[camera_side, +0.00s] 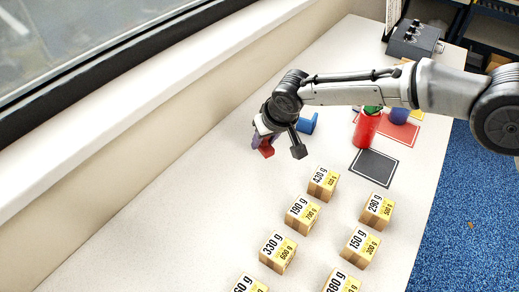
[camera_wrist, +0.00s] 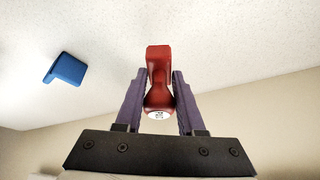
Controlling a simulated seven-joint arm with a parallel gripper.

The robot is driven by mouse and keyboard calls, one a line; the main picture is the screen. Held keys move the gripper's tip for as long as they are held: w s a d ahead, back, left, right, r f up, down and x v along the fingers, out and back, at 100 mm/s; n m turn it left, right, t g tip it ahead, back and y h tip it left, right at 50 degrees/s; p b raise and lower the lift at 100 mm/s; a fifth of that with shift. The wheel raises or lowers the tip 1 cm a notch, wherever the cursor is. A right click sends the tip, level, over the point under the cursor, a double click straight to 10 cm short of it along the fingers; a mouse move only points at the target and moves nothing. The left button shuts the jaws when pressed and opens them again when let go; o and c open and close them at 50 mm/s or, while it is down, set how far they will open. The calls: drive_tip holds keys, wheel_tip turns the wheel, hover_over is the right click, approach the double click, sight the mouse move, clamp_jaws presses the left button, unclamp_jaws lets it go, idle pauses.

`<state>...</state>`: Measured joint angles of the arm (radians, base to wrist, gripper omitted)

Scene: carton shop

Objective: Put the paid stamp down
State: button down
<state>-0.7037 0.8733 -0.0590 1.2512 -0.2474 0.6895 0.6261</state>
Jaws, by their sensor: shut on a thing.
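The stamp I hold is red, with a small white label on the end nearest the camera in the wrist view (camera_wrist: 158,62). In the side view only a little of the red stamp (camera_side: 267,152) shows below my gripper. My gripper (camera_wrist: 158,78) has purple fingers, one on each side of the stamp, and is shut on it. In the side view my gripper (camera_side: 260,143) is low over the white table, left of the blue block-like thing. I cannot tell whether the stamp touches the table. No wording that marks it as paid is readable.
The blue thing (camera_side: 307,123) stands close by, also in the wrist view (camera_wrist: 66,69). A red container (camera_side: 367,130) stands behind the dark mat (camera_side: 374,168), near a red mat (camera_side: 415,135). Several weight-labelled cartons (camera_side: 299,213) fill the front. The table's left side is clear.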

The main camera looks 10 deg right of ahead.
sight(259, 161)
drive_tip(key=shift+w+a+f, duration=0.25)
drive_tip(key=shift+w+f, duration=0.1)
drive_tip(key=shift+f, duration=0.15)
drive_tip(key=shift+w+a+f, duration=0.25)
drive_tip(key=shift+w+f, duration=0.05)
drive_tip(key=shift+f, duration=1.65)
drive_tip(key=shift+f, duration=0.15)
drive_tip(key=c, duration=0.5)
unclamp_jaws()
drive_tip(key=v, duration=1.1)
drive_tip(key=shift+r, duration=0.3)
drive_tip(key=shift+s+r, duration=0.15)
drive_tip(key=shift+r, duration=0.2)
